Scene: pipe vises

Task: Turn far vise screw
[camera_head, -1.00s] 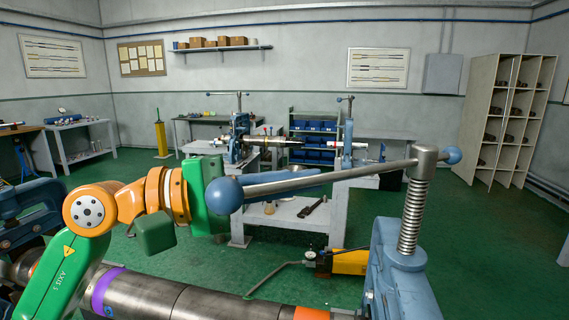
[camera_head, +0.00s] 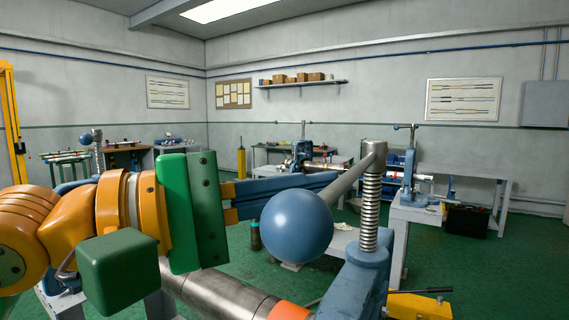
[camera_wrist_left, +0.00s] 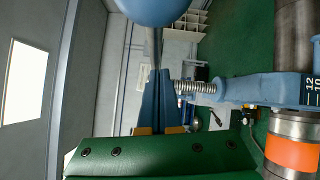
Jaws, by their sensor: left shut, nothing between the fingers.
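A blue vise (camera_head: 352,285) stands at lower centre right in the head view, with an upright threaded screw (camera_head: 370,212). A grey handle bar (camera_head: 350,178) passes through the screw's top and ends in a large blue ball (camera_head: 297,226) towards me. My left gripper (camera_head: 329,178) is shut and empty, its blue fingers reaching behind the ball towards the bar. In the left wrist view the closed fingertips (camera_wrist_left: 159,75) lie close to the bar (camera_wrist_left: 152,45), with the screw (camera_wrist_left: 195,88) to their right. I cannot tell whether they touch the bar. My right gripper is not in view.
A steel pipe (camera_head: 215,293) with an orange band lies below my left gripper, running to the vise. Another ball-handled screw (camera_head: 97,150) shows at the left. Farther back, benches carry more blue vises (camera_head: 409,175). Green floor is open between them.

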